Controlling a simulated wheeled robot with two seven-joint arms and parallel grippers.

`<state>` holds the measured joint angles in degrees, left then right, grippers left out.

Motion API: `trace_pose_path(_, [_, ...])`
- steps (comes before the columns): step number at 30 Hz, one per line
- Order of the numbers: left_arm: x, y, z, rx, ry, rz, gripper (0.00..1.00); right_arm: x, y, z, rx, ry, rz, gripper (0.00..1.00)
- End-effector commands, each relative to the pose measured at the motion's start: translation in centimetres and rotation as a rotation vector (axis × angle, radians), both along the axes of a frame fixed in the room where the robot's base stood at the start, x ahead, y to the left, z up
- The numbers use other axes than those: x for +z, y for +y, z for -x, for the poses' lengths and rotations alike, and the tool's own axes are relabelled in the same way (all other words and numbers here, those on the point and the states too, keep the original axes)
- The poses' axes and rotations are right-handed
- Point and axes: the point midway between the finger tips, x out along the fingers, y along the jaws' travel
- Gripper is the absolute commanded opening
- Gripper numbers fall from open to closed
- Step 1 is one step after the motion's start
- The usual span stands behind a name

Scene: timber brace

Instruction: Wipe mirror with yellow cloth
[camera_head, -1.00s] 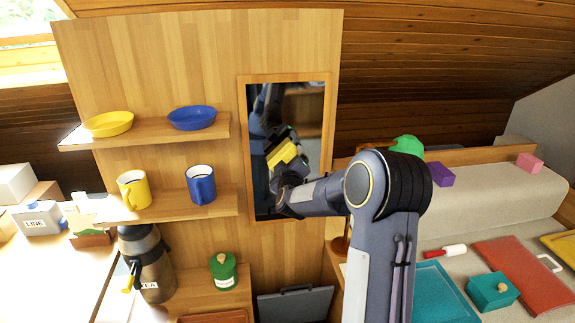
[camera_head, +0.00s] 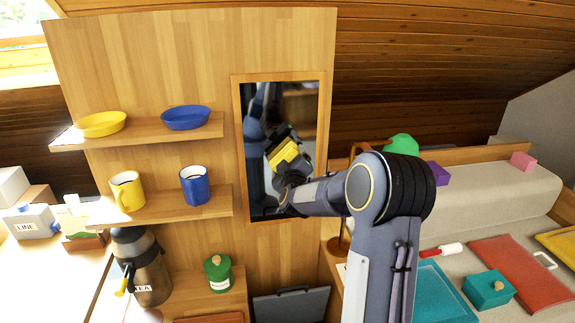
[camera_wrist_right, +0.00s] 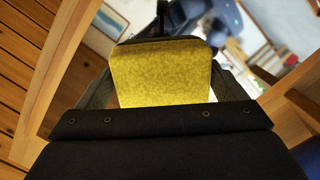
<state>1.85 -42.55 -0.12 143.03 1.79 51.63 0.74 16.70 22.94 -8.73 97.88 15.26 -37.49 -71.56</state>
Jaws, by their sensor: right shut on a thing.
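The mirror (camera_head: 283,108) is tall with a wooden frame and is fixed to the wooden panel. My right arm reaches in front of its lower part. In the right wrist view, my right gripper (camera_wrist_right: 165,88) is shut on the yellow cloth (camera_wrist_right: 160,75), a folded pad facing the mirror. I cannot tell if the cloth touches the glass. My left gripper is not in view.
Left of the mirror, shelves hold a yellow bowl (camera_head: 102,124), a blue bowl (camera_head: 186,118), a yellow mug (camera_head: 127,191) and a blue mug (camera_head: 195,186). A tea flask (camera_head: 145,268) and green pot (camera_head: 218,274) stand below. A couch (camera_head: 490,200) with several items is at right.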

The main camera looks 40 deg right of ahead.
Motion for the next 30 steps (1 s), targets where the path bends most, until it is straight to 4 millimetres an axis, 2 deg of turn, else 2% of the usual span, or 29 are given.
trace_pose_path(6, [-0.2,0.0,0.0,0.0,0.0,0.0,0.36,0.0,-0.2,0.1,0.0,-0.001,0.001,0.67])
trace_pose_path(17, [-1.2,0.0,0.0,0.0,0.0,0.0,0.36,-0.1,-1.8,0.8,0.0,-0.001,0.002,0.67])
trace_pose_path(26, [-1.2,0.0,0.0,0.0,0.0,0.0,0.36,0.1,-1.8,0.9,0.0,-0.001,0.002,0.67])
trace_pose_path(30, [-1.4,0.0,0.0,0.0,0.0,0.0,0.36,0.0,-1.4,1.5,0.0,-0.001,0.001,0.67])
